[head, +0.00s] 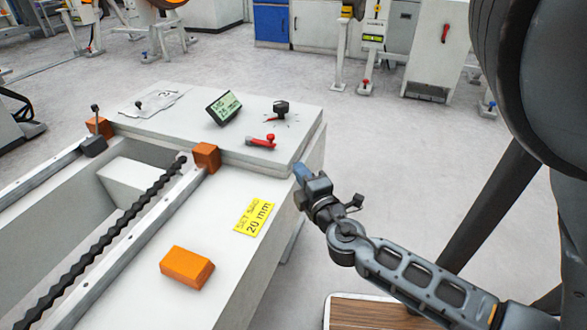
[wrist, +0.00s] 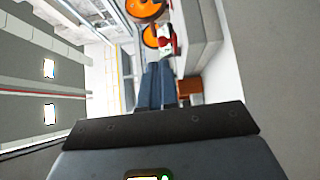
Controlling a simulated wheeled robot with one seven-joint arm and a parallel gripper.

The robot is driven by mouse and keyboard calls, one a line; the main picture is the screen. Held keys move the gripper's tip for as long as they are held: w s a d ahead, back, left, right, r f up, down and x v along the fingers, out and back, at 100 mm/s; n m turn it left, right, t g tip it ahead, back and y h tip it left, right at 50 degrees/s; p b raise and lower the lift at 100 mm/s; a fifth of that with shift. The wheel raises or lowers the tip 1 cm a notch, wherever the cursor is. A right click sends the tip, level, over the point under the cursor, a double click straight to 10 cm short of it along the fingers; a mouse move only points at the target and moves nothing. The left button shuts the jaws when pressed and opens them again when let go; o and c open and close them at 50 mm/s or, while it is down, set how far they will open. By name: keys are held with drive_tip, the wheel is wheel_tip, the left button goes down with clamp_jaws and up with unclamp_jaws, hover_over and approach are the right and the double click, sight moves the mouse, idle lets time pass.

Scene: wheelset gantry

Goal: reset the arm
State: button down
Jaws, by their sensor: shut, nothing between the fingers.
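My gripper (head: 301,172) has blue fingers and is at the right edge of the grey bench (head: 228,160), beside its raised end block. In the head view my arm reaches in from the lower right. In the wrist view the blue fingers of my gripper (wrist: 160,68) lie side by side, shut, with nothing seen between them. Whether the fingers touch the bench edge cannot be told.
The bench carries a small display (head: 223,108), a red-handled lever (head: 262,141), a black knob (head: 281,107), an orange block (head: 187,267), a yellow label (head: 254,217) and a toothed black rack (head: 110,232). Open floor lies behind. A blue cabinet (head: 271,22) stands at the back.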

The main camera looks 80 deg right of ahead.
drive_tip(key=shift+a, duration=0.1)
idle(0.6)
drive_tip(key=a+f+t+y, duration=0.35)
drive_tip(key=a+y, duration=0.45)
drive_tip(key=a, duration=0.6)
drive_tip(key=s+a+r+m+t+y, duration=0.1)
drive_tip(key=a+r+y, duration=0.15)
drive_tip(key=a, duration=0.45)
drive_tip(key=s+a+r+m+y, duration=0.2)
drive_tip(key=a+y, duration=0.1)
drive_tip(key=a, duration=0.5)
drive_tip(key=s+a+r+m+y+p, duration=0.1)
drive_tip(key=a+r+p, duration=0.1)
drive_tip(key=r+p, duration=0.9)
drive_tip(key=s+a+r+m+t+y+p, duration=0.1)
drive_tip(key=a+r+m+p, duration=0.1)
drive_tip(key=r+p, duration=0.8)
wheel_tip(320, 180, up, 6)
drive_tip(key=shift+a+r+p, duration=0.1)
drive_tip(key=shift+a+p, duration=0.15)
drive_tip(key=shift+p, duration=0.1)
